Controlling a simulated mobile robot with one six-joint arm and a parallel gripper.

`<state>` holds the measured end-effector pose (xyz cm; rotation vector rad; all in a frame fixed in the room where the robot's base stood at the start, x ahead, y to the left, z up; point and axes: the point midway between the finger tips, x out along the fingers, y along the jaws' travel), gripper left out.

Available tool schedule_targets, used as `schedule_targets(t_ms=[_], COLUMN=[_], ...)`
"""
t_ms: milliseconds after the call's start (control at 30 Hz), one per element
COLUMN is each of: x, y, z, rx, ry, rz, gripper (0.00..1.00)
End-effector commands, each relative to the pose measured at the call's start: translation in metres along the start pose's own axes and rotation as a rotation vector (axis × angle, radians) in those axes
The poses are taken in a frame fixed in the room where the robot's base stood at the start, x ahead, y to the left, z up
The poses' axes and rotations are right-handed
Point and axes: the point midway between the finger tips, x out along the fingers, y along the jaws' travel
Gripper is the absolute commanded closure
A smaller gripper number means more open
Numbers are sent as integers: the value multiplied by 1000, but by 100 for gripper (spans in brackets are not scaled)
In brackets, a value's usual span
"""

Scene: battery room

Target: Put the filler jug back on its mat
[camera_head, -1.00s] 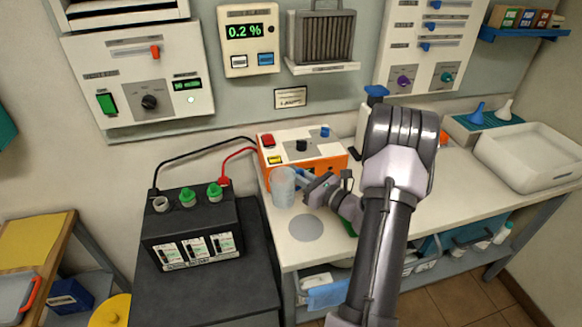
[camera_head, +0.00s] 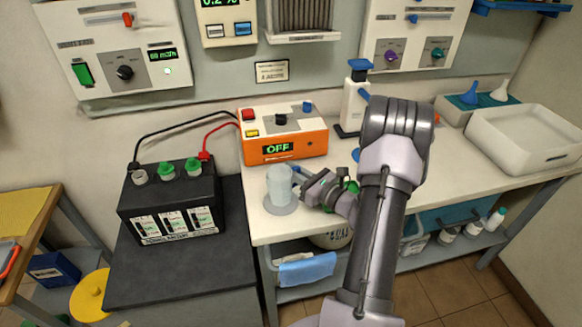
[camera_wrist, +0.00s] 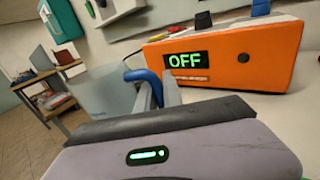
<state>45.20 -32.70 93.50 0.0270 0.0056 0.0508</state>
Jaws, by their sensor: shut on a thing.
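The filler jug (camera_head: 279,183) is a pale translucent cup with a blue handle, upright at the front left of the white bench. My gripper (camera_head: 299,178) comes from the right and is shut on the handle. In the wrist view the jug (camera_wrist: 105,92) is partly hidden behind my gripper (camera_wrist: 160,92), with the blue handle between the fingers. The round grey mat (camera_head: 281,209) shows around the jug's base. The jug is over the mat; I cannot tell whether its base touches it.
The orange charger (camera_head: 284,141), reading OFF, stands just behind the jug. The black battery (camera_head: 173,203) is to the left on a dark stand, with red and black cables. A white bottle (camera_head: 354,104) with a blue top stands behind my arm. A pale tray (camera_head: 525,143) is at right.

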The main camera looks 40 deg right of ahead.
Motion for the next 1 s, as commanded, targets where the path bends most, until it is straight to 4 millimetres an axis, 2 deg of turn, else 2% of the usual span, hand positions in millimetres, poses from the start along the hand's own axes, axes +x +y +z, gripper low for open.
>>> schedule_targets(t_ms=[900, 933, 1000], x=[0, 0, 0], y=[0, 0, 0], z=[-13, -12, -12], rx=[0, 0, 0], ry=[-1, -1, -1], rz=[0, 0, 0], gripper=[100, 84, 70])
